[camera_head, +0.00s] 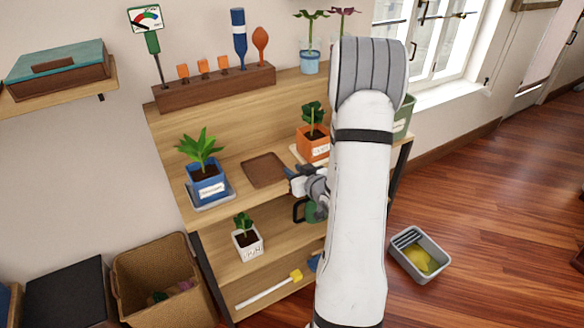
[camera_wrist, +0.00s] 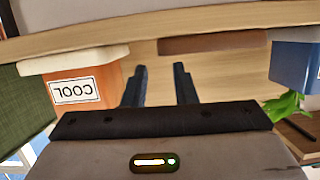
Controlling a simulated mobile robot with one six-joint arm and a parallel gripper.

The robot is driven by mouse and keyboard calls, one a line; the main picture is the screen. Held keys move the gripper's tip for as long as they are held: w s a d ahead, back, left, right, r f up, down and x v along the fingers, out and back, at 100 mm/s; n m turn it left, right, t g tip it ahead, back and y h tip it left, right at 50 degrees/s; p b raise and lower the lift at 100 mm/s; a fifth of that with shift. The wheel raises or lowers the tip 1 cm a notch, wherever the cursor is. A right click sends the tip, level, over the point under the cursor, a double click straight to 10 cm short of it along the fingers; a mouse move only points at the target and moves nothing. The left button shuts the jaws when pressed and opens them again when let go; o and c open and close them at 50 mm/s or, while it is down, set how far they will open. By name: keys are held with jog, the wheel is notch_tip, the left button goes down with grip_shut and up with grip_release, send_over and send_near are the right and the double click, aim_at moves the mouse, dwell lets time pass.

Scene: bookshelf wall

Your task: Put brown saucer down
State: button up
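The brown saucer (camera_head: 264,170) is square and lies flat and empty on the middle shelf, between the blue pot and the orange pot. In the wrist view its edge (camera_wrist: 212,44) shows beyond my fingertips. My gripper (camera_head: 291,176) is just right of the saucer, low over the shelf. In the wrist view my gripper's two dark fingers (camera_wrist: 159,72) stand apart with nothing between them. A small gap seems to lie between the fingertips and the saucer. My arm hides part of the shelf's right side.
The blue pot (camera_head: 207,184) stands left of the saucer on its own tray. A white pot (camera_head: 247,243) is on the shelf below. A grey bin (camera_head: 420,255) stands on the floor.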

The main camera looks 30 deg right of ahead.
jog(key=v, duration=0.8)
jog(key=s+a+r+g+h, duration=0.2)
jog(key=a+r+g+h, duration=0.1)
jog(key=a+r+g, duration=0.35)
jog(key=s+a+r+g+y, duration=0.1)
jog(key=s+a+r+g, duration=0.1)
jog(key=s+a, duration=0.4)
jog(key=s+a+r+g+y, duration=0.1)
jog(key=s+a+r+g, duration=0.2)
jog(key=s+a, duration=0.4)
jog(key=shift+s+a+g, duration=0.15)
jog(key=shift+s+g, duration=0.2)
jog(key=shift+s, duration=0.5)
